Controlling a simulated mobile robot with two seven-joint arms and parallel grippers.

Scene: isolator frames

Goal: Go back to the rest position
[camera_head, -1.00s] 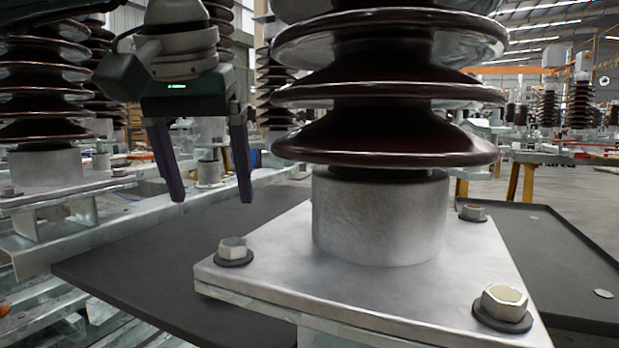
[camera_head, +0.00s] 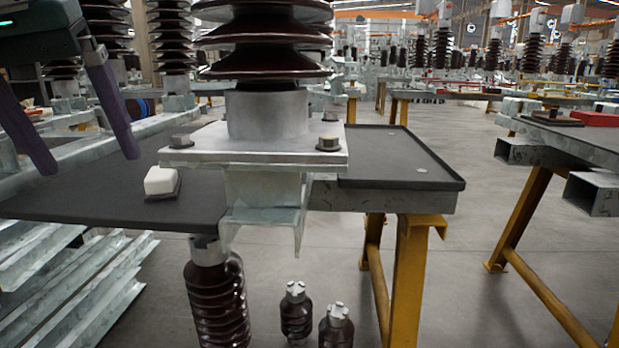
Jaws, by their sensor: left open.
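My left gripper (camera_head: 92,160) is at the upper left of the head view, with two purple fingers spread apart and nothing between them. It hangs in front of the left part of the dark tray (camera_head: 110,198), left of the brown ribbed insulator (camera_head: 265,62). The insulator stands upright on a grey metal plate (camera_head: 215,146) with bolts at its corners. The gripper is apart from the insulator and the plate. My right gripper is not in view.
A small white block on a dark pad (camera_head: 160,181) lies on the tray. Yellow legs (camera_head: 408,275) support the bench. Several brown insulators (camera_head: 216,300) stand below it. Another bench with steel beams (camera_head: 565,145) is at the right. Open floor (camera_head: 470,230) lies between.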

